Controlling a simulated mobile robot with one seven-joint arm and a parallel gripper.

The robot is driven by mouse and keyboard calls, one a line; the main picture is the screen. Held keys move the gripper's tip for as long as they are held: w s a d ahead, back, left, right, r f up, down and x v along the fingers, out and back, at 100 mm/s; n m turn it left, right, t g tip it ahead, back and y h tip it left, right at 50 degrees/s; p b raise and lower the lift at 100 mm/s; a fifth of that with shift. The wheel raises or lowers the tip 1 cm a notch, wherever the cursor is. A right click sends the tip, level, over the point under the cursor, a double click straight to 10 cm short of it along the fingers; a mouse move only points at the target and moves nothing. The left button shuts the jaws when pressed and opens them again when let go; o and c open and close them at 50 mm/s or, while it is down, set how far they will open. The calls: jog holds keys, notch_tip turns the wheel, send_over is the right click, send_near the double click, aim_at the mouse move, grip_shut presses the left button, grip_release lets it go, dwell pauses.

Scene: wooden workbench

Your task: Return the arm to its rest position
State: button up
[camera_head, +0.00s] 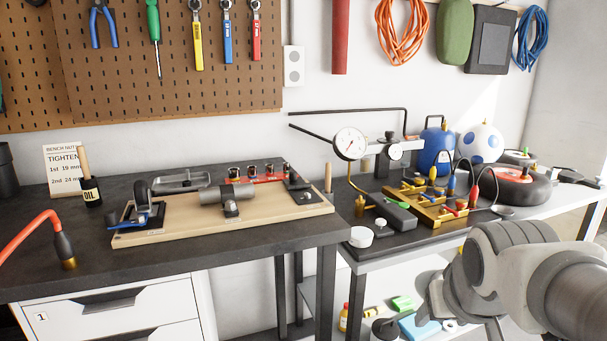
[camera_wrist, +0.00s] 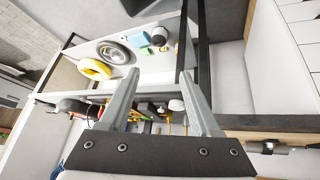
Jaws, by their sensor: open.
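My arm (camera_head: 520,270) reaches in from the lower right of the head view, in front of the right-hand table. My gripper (camera_wrist: 159,72) shows in the wrist view as two grey fingers standing well apart. It is open and nothing is between the fingers close up. In the head view the gripper end is at the lower right, partly hidden by the wrist.
The dark workbench (camera_head: 60,265) at left bears a wooden board (camera_head: 270,218) with a clamp and metal parts. The right table holds a dial gauge (camera_head: 350,143), coloured valves and a blue tank (camera_head: 435,150).

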jog(key=s+a+f+n+y, duration=0.1)
jog(key=s+a+y, duration=0.1)
jog(key=s+a, duration=0.4)
notch_tip(320, 180, up, 20)
jog(key=p, duration=1.9)
jog(key=shift+s+r+g+p, duration=0.15)
jog(key=shift+s+g+p, duration=0.1)
jog(key=shift+g+p, duration=0.15)
jog(key=shift+c, duration=1.1)
jog(key=shift+s+a, duration=0.1)
jog(key=shift+s, duration=0.1)
